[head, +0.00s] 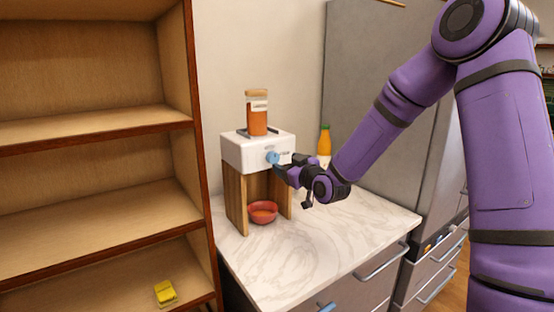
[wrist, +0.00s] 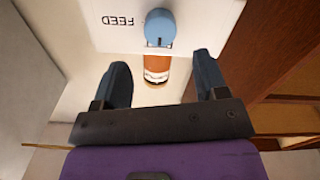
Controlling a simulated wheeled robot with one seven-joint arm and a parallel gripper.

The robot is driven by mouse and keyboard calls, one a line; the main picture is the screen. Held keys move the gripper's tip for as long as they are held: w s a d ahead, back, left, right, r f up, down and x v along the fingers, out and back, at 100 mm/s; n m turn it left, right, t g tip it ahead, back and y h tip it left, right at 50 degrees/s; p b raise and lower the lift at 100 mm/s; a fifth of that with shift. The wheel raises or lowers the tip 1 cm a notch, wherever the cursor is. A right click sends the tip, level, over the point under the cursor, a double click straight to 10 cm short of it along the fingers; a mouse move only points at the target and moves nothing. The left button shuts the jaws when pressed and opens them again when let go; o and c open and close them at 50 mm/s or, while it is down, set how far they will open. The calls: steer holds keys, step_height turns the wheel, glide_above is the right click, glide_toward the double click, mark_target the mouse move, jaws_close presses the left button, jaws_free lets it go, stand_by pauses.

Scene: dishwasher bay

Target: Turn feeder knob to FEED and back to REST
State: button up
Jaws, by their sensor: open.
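The feeder (head: 250,149) is a white box on wooden side panels, standing on the marble counter. Its round blue knob (head: 272,157) is on the front face. In the wrist view, which is upside down, the knob (wrist: 160,27) is at the top centre, with the FEED label (wrist: 119,21) to its left. A small dark mark shows at the knob's lower edge; I cannot tell its setting surely. My gripper (head: 281,171) is just in front of the knob. In the wrist view its fingers (wrist: 160,62) are open and empty, spread below the knob, apart from it.
An orange-filled jar (head: 257,113) stands on the feeder. A red bowl (head: 263,212) sits beneath it. An orange bottle (head: 324,141) stands behind my gripper. A wooden shelf (head: 95,128) is at left, a grey fridge (head: 375,90) at right. The front counter (head: 300,262) is clear.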

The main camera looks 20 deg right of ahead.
mark_target(275, 157)
steer(key=x, duration=0.6)
steer(key=shift+w+a, duration=0.1)
steer(key=shift+w, duration=0.15)
steer(key=c, duration=0.9)
steer(key=shift+c, duration=0.2)
